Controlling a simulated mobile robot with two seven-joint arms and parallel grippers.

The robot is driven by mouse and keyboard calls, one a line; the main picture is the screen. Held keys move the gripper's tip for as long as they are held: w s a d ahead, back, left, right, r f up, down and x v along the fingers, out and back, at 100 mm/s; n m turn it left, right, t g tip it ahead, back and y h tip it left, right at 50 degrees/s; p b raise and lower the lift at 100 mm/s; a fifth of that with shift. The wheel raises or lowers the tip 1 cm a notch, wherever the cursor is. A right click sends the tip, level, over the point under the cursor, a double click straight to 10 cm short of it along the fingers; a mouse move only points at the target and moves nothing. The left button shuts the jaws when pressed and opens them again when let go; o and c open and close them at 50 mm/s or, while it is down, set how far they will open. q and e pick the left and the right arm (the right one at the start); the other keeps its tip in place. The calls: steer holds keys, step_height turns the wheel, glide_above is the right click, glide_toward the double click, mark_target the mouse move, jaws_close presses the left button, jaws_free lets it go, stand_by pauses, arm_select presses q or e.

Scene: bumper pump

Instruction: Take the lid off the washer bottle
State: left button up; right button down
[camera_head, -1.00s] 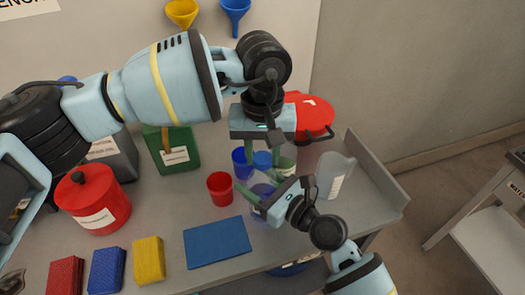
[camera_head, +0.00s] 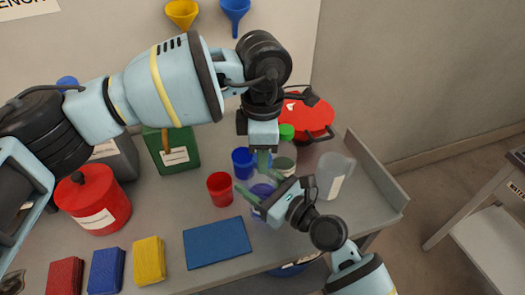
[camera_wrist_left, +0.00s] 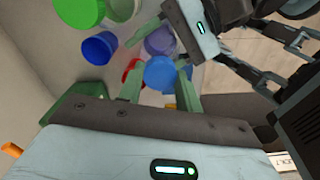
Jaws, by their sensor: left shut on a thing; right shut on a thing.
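The washer bottle (camera_head: 263,192) looks pale purple and see-through; it stands near the middle of the bench. My right gripper (camera_head: 262,205) is shut on its body from the front right. My left gripper (camera_head: 263,160) points down from above, over the bottle. In the left wrist view, a blue lid (camera_wrist_left: 160,74) shows between the left fingers, which are shut on it. The purple bottle (camera_wrist_left: 160,40) shows just beyond the lid. In the head view my left gripper mostly hides the lid, and I cannot tell whether lid and bottle touch.
Close by stand a blue cup (camera_head: 242,164), a red cup (camera_head: 220,189), a green-lidded jar (camera_head: 284,158) and a clear jug (camera_head: 332,177). A red canister (camera_head: 95,200) stands left. A blue mat (camera_head: 217,243) lies in front. A red round container (camera_head: 308,117) is at the back right.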

arm_select(q)
steer(key=n, duration=1.2)
steer(key=shift+n, duration=0.3)
steer(key=n, duration=1.3)
steer(key=shift+r, duration=0.45)
steer(key=shift+r, duration=0.7)
